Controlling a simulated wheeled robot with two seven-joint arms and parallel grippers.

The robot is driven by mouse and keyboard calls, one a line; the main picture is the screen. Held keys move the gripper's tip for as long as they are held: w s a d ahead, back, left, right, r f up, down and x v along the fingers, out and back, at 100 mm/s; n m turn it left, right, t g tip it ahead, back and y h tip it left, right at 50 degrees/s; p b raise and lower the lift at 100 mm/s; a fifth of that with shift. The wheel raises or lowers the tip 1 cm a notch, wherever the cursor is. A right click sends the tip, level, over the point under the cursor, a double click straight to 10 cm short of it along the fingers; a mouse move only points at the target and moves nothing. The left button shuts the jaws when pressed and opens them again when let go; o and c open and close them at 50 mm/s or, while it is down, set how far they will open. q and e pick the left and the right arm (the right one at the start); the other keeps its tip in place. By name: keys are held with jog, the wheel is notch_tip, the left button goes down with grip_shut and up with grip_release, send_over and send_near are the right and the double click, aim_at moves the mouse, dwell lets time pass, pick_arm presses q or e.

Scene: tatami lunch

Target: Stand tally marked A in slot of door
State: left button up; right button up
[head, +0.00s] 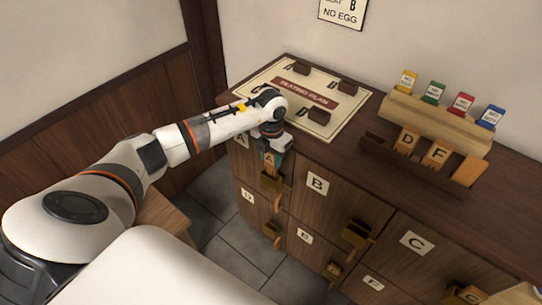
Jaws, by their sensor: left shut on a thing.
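My left gripper (271,150) points down in front of the upper left door of the cabinet and is shut on the wooden tally marked A (269,159). The tally is upright, its letter facing out. Just below it is the brass-coloured slot (271,182) on that door. I cannot tell whether the tally's lower end is inside the slot or just above it. My right gripper is not in view.
Doors B (317,184) and C (417,243) have protruding slots. On the cabinet top are a seating plan board (345,99), a rack (410,165) with tallies including D and F, and a stepped wooden stand (440,122) with coloured cards. The floor (232,240) shows at left.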

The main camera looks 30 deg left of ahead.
aim_at(271, 166)
pick_arm(q)
jog(key=shift+f, duration=0.15)
jog(key=shift+f+b, duration=0.5)
jog(key=shift+b, duration=0.05)
jog(key=shift+f, duration=0.15)
dwell(0.3)
jog(key=shift+f+b, duration=0.5)
jog(key=shift+b, duration=0.05)
jog(key=shift+f, duration=0.1)
jog(key=shift+f+b, duration=0.7)
jog(key=shift+f, duration=0.05)
jog(key=shift+f, duration=0.1)
